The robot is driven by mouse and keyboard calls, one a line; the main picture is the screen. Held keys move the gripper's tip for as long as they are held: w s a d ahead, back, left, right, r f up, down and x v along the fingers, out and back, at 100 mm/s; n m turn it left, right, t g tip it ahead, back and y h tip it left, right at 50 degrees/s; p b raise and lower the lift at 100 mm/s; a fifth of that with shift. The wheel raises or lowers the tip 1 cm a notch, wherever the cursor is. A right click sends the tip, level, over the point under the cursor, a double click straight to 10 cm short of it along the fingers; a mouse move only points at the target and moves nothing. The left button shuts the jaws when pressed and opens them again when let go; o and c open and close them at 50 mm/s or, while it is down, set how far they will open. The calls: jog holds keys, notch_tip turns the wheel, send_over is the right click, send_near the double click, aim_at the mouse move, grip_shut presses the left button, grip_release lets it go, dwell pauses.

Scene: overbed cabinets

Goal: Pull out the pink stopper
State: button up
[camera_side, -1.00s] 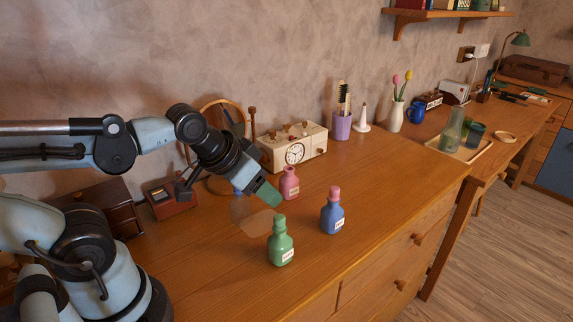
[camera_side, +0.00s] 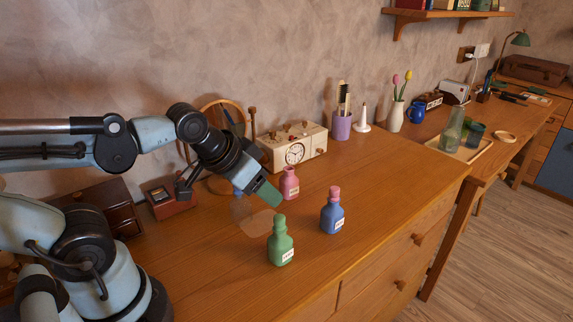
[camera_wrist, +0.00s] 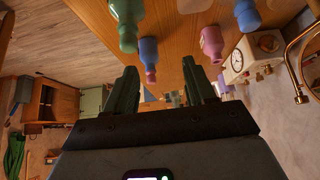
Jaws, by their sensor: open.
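The pink stopper (camera_side: 334,192) sits in the neck of an upright blue bottle (camera_side: 332,216) with a white label on the wooden top. In the wrist view the stopper (camera_wrist: 151,77) and blue bottle (camera_wrist: 148,52) appear upside down, between my finger tips. A green bottle (camera_side: 281,247) with a green top stands in front and to the left. A pink bottle (camera_side: 289,184) stands behind. My gripper (camera_side: 268,194) is open and empty, above the top, left of and apart from the blue bottle. Its two dark green fingers (camera_wrist: 160,68) are spread in the wrist view.
A second blue bottle (camera_wrist: 247,16) shows beside the pink one in the wrist view; my gripper largely hides it from the side. A cream clock radio (camera_side: 293,147), round mirror and red-brown box (camera_side: 170,198) stand behind. The top right of the blue bottle is clear.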

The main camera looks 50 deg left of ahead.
jog(key=w+d+r+m+g, duration=0.1)
jog(key=w+r+g, duration=0.2)
jog(key=w+r, duration=0.4)
jog(key=m+g, duration=0.2)
jog(key=g, duration=0.2)
send_over(335, 188)
jog(key=f, duration=0.7)
jog(key=shift+s+a, duration=0.2)
jog(key=shift+s, duration=0.05)
jog(key=shift+w+d+f, duration=0.1)
jog(key=shift+w+f, duration=0.05)
jog(key=shift+f, duration=1.15)
jog(key=shift+w+d+f, duration=0.1)
jog(key=shift+f, duration=1.2)
jog(key=shift+c, duration=0.3)
grip_shut()
